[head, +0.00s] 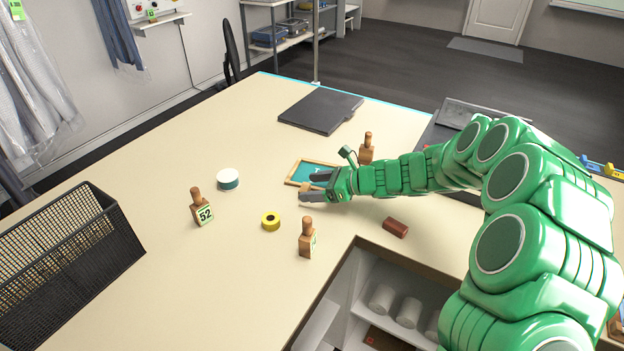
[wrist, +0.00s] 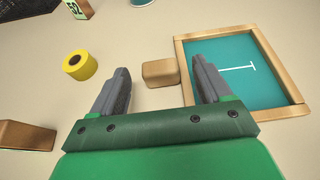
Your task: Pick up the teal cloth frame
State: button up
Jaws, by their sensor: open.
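The teal cloth frame (head: 302,172) lies flat on the table, a teal panel in a light wooden border. In the wrist view the frame (wrist: 263,88) is at the right, with a white T-shaped mark on its panel. My gripper (head: 308,186) is open and empty, low over the table at the frame's near side. In the wrist view its right finger overlaps the frame's left part, and its left finger is over bare table. A small wooden block (wrist: 161,72) lies between the fingertips, beside the frame's left border. My gripper hides part of the frame in the head view.
Yellow tape (head: 270,221), a white-and-teal roll (head: 228,179), a stamp marked 52 (head: 201,208) and another wooden-handled stamp (head: 307,240) stand left and in front. A third stamp (head: 366,150) stands behind my arm. A dark folder (head: 321,111) lies farther back. A brown cylinder (head: 395,227) lies right.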

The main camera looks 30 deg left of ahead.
jog(key=shift+x, duration=0.8)
jog(key=c, duration=1)
jog(key=shift+r, duration=0.1)
